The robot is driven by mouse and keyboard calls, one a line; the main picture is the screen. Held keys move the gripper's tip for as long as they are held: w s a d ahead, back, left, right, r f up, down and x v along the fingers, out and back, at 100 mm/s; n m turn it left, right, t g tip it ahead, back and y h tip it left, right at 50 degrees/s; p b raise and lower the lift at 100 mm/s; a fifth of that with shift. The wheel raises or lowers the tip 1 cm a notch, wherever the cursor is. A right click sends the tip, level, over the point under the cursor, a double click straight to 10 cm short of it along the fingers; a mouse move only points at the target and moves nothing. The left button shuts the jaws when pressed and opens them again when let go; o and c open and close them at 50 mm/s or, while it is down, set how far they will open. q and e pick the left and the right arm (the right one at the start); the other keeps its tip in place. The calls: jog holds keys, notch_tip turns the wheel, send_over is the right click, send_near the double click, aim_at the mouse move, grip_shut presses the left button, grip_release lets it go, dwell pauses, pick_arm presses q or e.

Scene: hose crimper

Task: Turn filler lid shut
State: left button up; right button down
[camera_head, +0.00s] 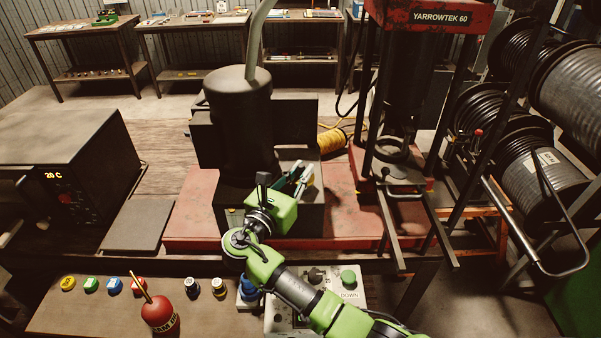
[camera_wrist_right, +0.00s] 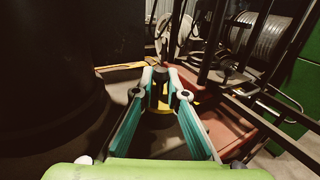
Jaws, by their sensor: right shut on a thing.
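My right gripper (camera_head: 303,172) reaches up from the lower right to the dark block beside the black cylinder (camera_head: 238,125). In the right wrist view its teal fingers (camera_wrist_right: 167,82) close around a small dark piece with a yellow part, which I take to be the filler lid (camera_wrist_right: 160,98). The fingers hide most of it, and how far it is turned cannot be told. In the head view the lid is hidden behind the gripper. My left gripper is not in view.
A red press (camera_head: 405,130) marked YARROWTEK 60 stands to the right, with hose reels (camera_head: 560,180) beyond. A yellow coil (camera_head: 332,140) lies behind the gripper. A control panel (camera_head: 318,300) and a red oil can (camera_head: 160,314) are in front. A dark box (camera_head: 70,170) reads 20 C at left.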

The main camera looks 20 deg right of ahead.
jog(key=shift+w+r, duration=0.1)
jog(key=shift+r, duration=0.3)
jog(key=c, duration=2)
grip_release()
jog(key=shift+f, duration=0.2)
jog(key=shift+f, duration=0.1)
jog(key=v, duration=0.7)
jog(key=shift+a, duration=0.1)
